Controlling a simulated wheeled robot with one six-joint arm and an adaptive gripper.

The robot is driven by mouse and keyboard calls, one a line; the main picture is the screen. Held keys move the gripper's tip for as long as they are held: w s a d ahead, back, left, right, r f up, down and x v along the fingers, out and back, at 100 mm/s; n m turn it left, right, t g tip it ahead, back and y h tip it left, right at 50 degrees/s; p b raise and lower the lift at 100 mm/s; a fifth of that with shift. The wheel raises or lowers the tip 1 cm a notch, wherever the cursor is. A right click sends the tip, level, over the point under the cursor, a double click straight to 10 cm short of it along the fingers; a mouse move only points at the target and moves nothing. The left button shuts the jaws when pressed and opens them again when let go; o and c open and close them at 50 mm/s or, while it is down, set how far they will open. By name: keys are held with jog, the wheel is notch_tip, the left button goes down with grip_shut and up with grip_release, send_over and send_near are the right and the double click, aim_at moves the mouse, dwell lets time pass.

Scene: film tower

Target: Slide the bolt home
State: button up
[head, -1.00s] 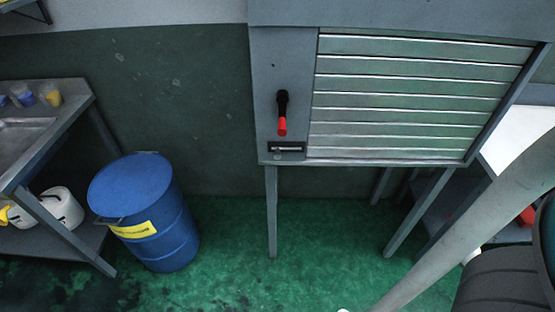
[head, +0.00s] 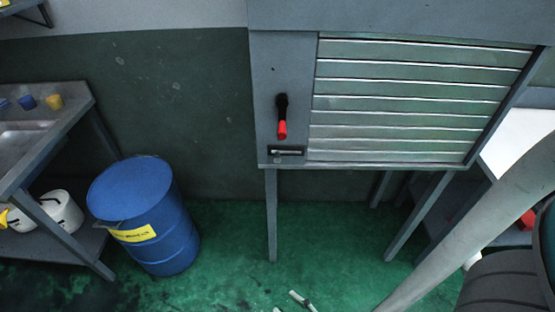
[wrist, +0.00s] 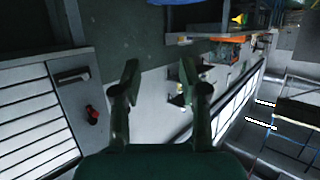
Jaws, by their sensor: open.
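The bolt (head: 287,151) is a small light bar in a dark slot low on the grey cabinet's left panel, below a red-tipped black handle (head: 282,117). How far along its slot the bolt sits is too small to tell. In the wrist view the handle shows as a red knob (wrist: 92,116) at the left, with the dark slot (wrist: 72,76) above it. My gripper (wrist: 158,75) is open and empty, to the right of the handle and slot in that view. In the head view only pale tips (head: 298,299) show at the bottom edge, probably my gripper's fingers.
The cabinet has a slatted shutter (head: 400,90) and stands on legs. A blue drum (head: 150,215) with a yellow label stands on the green floor to the left. A grey bench (head: 75,125) with small cups is at far left. Floor between drum and cabinet legs is clear.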

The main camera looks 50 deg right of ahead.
jog(key=w+d+f+m+h, duration=0.1)
jog(key=w+d+m+h, duration=0.15)
jog(key=w+d, duration=0.4)
jog(key=m+g+h, duration=0.3)
jog(key=m+h, duration=0.6)
jog(key=h, duration=0.1)
send_near(278, 157)
jog(key=x, duration=0.6)
jog(key=f+x, duration=0.1)
jog(key=x, duration=0.2)
jog(key=shift+w+d, duration=0.3)
jog(key=shift+r, duration=0.1)
grip_shut()
